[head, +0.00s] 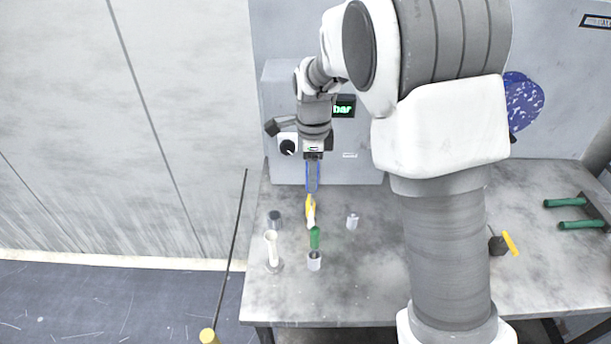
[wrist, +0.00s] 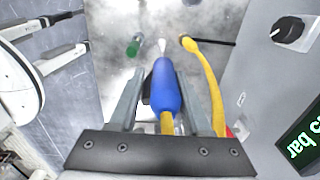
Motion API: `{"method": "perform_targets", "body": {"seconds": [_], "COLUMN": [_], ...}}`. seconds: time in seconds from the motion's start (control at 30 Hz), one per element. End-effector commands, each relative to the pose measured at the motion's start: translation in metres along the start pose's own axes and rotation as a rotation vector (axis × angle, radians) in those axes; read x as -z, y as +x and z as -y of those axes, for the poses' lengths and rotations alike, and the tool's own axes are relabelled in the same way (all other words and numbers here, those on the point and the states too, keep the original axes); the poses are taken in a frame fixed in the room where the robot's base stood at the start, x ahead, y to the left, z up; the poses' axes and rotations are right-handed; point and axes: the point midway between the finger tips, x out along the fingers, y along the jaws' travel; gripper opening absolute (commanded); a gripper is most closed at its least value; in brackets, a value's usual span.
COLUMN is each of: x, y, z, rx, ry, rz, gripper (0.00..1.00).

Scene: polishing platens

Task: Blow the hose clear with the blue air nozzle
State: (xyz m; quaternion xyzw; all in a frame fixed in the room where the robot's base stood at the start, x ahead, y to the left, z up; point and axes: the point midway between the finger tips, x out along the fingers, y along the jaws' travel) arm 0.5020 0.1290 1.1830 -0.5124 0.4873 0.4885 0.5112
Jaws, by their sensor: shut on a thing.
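My gripper (wrist: 160,100) is shut on the blue air nozzle (wrist: 167,90), whose pale tip (wrist: 162,46) points away from the wrist. A yellow line (wrist: 167,122) shows at the nozzle's rear, between the fingers. In the head view my gripper (head: 313,186) hangs over the left part of the bench, with blue edges of the nozzle showing around a finger. A yellow piece (head: 310,206) shows just below the gripper in the head view. I cannot tell whether the nozzle touches anything.
A green piece (head: 315,238) stands near a grey cup (head: 314,262), with a white stand (head: 271,250) to its left. More small cups (head: 352,221) stand nearby. Behind is a grey cabinet (head: 275,95) with a dial (head: 288,147) and lit display (head: 344,106). Green-handled tools (head: 578,225) lie far right.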

Motion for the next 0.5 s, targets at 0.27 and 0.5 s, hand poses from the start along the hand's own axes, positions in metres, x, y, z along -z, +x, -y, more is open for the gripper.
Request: {"method": "perform_targets", "body": {"seconds": [0.27, 0.5], "x": [0.015, 0.027], "y": [0.001, 0.003], "z": [0.009, 0.016], "rx": [0.001, 0.0], "ry": [0.002, 0.001], "rz": [0.0, 0.0], "gripper": [0.0, 0.0]}}
